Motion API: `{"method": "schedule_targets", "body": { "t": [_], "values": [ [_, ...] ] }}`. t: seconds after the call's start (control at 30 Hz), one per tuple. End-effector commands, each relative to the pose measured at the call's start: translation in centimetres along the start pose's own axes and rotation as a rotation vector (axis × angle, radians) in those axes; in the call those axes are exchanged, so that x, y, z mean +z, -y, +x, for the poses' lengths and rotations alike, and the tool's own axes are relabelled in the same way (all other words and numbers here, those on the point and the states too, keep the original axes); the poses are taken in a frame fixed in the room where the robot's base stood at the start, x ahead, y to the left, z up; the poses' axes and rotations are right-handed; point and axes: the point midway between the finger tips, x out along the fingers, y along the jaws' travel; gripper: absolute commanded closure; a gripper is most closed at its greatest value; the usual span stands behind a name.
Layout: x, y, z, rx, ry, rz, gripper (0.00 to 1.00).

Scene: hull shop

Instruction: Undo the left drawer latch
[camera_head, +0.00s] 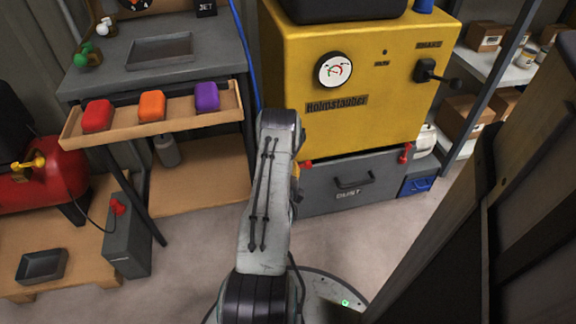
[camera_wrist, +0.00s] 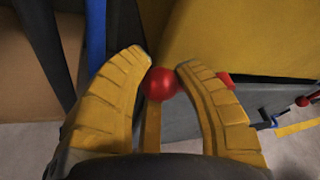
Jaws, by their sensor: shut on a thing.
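The grey drawer (camera_head: 350,185), marked DUST with a dark handle, sits under the yellow machine (camera_head: 370,60). The left drawer latch (camera_head: 306,163) shows as a small red part at the drawer's top left, mostly hidden behind my arm in the head view. In the wrist view its round red knob (camera_wrist: 160,84) sits between my yellow fingertips. My gripper (camera_wrist: 162,72) is shut on this knob. Another red part (camera_wrist: 226,79) shows just behind the right finger. The right drawer latch (camera_head: 405,152) is red, at the drawer's top right, and shows in the wrist view (camera_wrist: 302,101).
A bench with a wooden rack (camera_head: 155,124) of red, orange and purple blocks stands left. A blue bin (camera_head: 418,186) sits right of the drawer. A dark upright panel (camera_head: 480,220) fills the right foreground. The floor before the drawer is clear.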

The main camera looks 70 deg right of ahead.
Motion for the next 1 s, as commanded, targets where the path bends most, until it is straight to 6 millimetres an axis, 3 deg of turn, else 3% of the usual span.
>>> {"method": "schedule_targets", "body": {
  "t": [0.27,0.3,0.53,0.83,1.0],
  "values": [
    [-0.1,-0.5,-0.2,0.013,-0.006,0.001,1.0],
    [-0.1,-0.5,-0.2,0.013,-0.006,0.001,0.64],
    [0.0,-0.3,-0.1,0.006,-0.002,0.0,0.43],
    [0.0,-0.1,-0.2,0.003,-0.001,-0.001,0.43],
    [0.0,-0.1,-1.5,0.004,-0.003,-0.001,0.43]
  ]
}}
